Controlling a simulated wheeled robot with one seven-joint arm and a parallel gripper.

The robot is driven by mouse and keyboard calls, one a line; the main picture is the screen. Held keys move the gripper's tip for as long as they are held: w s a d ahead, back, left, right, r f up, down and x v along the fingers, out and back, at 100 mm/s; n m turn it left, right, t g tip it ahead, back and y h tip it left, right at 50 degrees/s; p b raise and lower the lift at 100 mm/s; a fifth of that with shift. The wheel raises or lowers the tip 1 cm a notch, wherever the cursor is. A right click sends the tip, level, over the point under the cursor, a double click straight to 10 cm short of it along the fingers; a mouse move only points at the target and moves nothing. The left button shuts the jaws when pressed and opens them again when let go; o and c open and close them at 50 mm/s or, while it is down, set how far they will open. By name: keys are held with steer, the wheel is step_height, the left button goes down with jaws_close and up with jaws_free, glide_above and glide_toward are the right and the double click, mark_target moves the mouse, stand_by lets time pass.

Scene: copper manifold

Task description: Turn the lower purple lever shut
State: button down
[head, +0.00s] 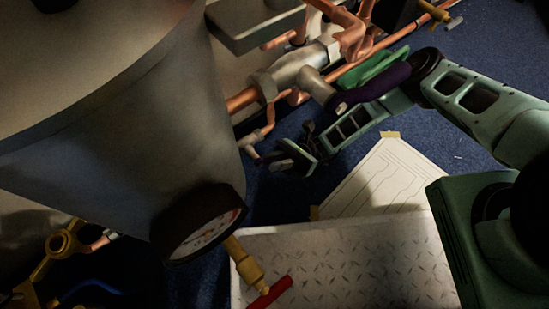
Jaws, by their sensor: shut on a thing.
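A dark purple lever (377,88) shows at upper centre, joined to a grey valve (315,84) on the copper pipework. It points up and to the right, away from the valve. I cannot tell whether it is the lower one; no second purple lever is clear. My gripper (297,156) is below the valve, at the end of my pale green arm, with the purple lever passing in front of my wrist links. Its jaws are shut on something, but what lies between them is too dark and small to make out.
A green lever (374,67) sits just above the purple one. A large grey tank (110,110) fills the left. A round gauge (202,225) and a red-handled brass valve (255,275) stand at the lower centre. A metal plate (350,260) and paper diagram (390,180) lie beneath.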

steer(key=c, duration=1.3)
jaws_free()
steer(key=shift+c, duration=0.2)
steer(key=shift+f, duration=0.1)
steer(key=shift+w+d+f+b, duration=0.1)
steer(key=shift+d+f+b, duration=0.15)
steer(key=shift+b, duration=0.1)
steer(key=w+d+b, duration=0.3)
steer(key=w+d, duration=0.3)
steer(key=d, duration=0.4)
steer(key=shift+w+d, duration=0.25)
steer(key=shift+d, duration=0.05)
